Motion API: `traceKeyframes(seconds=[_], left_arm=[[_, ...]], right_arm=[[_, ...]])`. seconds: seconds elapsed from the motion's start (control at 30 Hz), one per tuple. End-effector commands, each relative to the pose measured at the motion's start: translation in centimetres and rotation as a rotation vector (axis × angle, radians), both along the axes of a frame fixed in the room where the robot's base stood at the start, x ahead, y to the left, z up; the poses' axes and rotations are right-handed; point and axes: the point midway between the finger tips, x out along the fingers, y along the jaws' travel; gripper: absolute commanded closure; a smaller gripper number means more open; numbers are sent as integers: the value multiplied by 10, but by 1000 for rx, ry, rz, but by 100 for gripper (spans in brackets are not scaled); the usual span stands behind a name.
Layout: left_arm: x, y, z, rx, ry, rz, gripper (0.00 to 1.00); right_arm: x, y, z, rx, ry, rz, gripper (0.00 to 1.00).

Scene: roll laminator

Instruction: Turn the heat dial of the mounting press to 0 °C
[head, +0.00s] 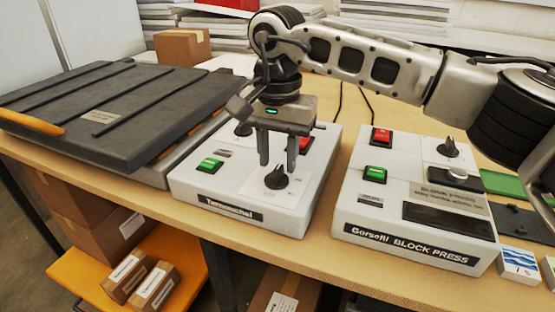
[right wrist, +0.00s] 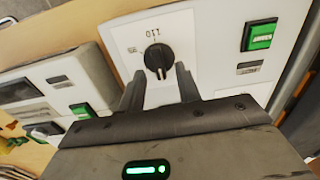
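A black heat dial (head: 277,179) sits on a white plate on the front of the light grey control box (head: 185,190), labelled "Tamaschel" as far as I can read. In the right wrist view the dial (right wrist: 158,57) shows a pale pointer line, with small markings on the plate around it. My right gripper (head: 277,165) points down over this dial. Its fingers are open, apart on either side of the dial, with nothing held; contact with the dial cannot be told. My left gripper is out of view.
The box has a green switch (head: 210,165) and a red switch (head: 306,143). To the right stands a block press unit (head: 350,212) with its own dial (head: 448,148). A large dark flat press (head: 110,105) lies at the left. Cardboard boxes sit below the table.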

Motion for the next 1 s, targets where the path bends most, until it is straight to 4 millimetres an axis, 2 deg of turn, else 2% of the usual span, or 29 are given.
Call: traceKeyframes(seconds=[0.3, 0.5, 0.7, 1.0], left_arm=[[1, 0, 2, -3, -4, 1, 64], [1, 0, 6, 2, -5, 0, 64], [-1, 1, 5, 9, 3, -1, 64], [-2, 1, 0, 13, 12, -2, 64]], right_arm=[[0, 1, 77, 1, -5, -1, 66], [0, 0, 119, 2, -3, 0, 66], [0, 0, 141, 1, -2, 1, 66], [0, 0, 145, 2, -1, 2, 66]])
